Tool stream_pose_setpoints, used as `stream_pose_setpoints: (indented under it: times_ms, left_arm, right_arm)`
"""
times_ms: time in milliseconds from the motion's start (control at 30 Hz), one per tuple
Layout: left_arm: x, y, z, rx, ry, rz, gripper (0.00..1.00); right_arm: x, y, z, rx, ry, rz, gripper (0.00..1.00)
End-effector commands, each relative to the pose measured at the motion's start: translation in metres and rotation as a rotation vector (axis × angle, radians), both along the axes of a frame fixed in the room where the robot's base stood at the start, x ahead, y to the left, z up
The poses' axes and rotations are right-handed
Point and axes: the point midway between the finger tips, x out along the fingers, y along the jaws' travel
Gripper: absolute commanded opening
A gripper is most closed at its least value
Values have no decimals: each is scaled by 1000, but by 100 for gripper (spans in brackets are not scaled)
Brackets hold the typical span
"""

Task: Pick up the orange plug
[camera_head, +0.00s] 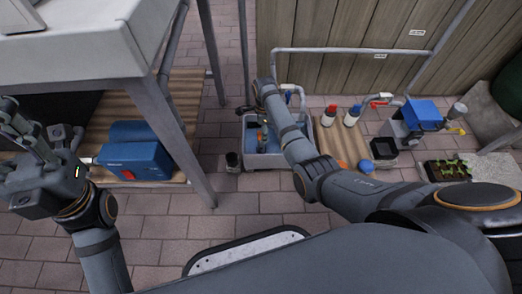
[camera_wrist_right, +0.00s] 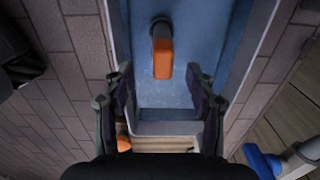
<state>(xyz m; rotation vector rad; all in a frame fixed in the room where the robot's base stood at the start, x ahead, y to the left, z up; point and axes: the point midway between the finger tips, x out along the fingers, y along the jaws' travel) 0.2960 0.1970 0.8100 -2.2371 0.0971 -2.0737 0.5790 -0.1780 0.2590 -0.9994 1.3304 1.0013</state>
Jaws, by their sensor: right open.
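The orange plug (camera_wrist_right: 163,60) shows in the right wrist view as a small orange block joined to a dark grey round piece (camera_wrist_right: 161,28). It is inside the grey basin (camera_head: 308,127) with the blue interior. My right gripper (camera_wrist_right: 161,88) is open, with one finger on each side below the plug and nothing between them. The plug is just beyond the fingertips, and I cannot tell the gap in depth. In the head view the right arm reaches down over the basin and covers part of it. My left gripper (camera_head: 38,145) is at the far left, away from the basin.
A blue box (camera_head: 137,158) lies on the wooden shelf under a table (camera_head: 75,42) at left. A dark cup (camera_head: 233,161) is left of the basin.

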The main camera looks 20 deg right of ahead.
Motion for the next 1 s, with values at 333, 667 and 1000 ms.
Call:
stream_pose_setpoints:
  times_ms: [333, 667, 1000]
  left_arm:
    - [1, -1, -25, 7, 2, 8, 40]
    - [5, -6, -63, 31, 18, 24, 40]
    - [4, -6, -59, 31, 14, 23, 40]
  right_arm:
    - [2, 4, -28, 1, 0, 1, 57]
    - [6, 9, -66, 0, -2, 1, 57]
    - [5, 9, -64, 0, -1, 0, 32]
